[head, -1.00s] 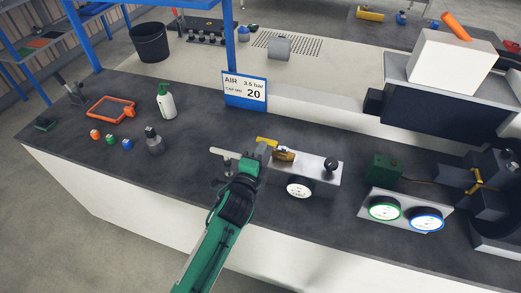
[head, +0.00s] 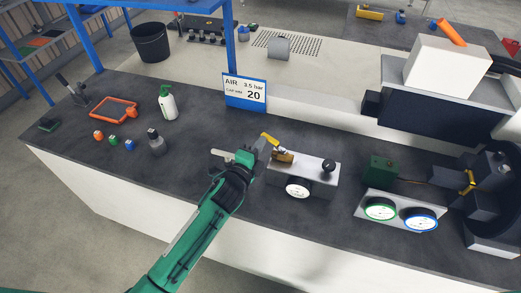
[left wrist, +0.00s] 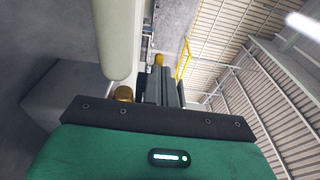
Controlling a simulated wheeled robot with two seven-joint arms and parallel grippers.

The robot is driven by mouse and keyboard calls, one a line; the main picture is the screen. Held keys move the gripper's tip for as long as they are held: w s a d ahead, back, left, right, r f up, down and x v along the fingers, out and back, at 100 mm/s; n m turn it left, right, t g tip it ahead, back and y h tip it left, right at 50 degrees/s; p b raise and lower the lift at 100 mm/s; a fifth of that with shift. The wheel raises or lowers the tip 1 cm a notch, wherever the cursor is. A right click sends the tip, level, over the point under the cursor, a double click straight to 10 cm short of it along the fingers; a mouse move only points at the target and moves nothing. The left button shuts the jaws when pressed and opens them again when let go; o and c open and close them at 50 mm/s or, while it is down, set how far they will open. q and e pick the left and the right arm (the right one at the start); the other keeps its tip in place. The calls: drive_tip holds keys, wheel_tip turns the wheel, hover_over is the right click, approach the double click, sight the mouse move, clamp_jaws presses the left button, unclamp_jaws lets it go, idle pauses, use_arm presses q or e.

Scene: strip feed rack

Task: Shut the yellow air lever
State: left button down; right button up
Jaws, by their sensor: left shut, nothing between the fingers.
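The yellow air lever (head: 271,139) is a short bar slanting down to the right above a brass valve body (head: 284,157). The valve sits at the left end of a pale block with a round gauge (head: 298,187) on its front. My left gripper (head: 263,147) is shut and empty, at the lever's left side; I cannot tell whether it touches. In the left wrist view, a yellow end (left wrist: 159,60) shows just beyond my dark fingers, with a brass part (left wrist: 123,93) to their left. My right gripper is not in view.
A black knob (head: 328,166) stands at the block's right end. Green and blue ringed gauges (head: 380,209) and a green box (head: 380,170) lie further right. An air sign (head: 245,91) stands behind. A spray bottle (head: 168,103) and small bottles are left. The bench front is clear.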

use_arm(q)
drive_tip(key=shift+x, duration=1.75)
drive_tip(key=shift+w+a, duration=0.1)
drive_tip(key=shift+w, duration=0.05)
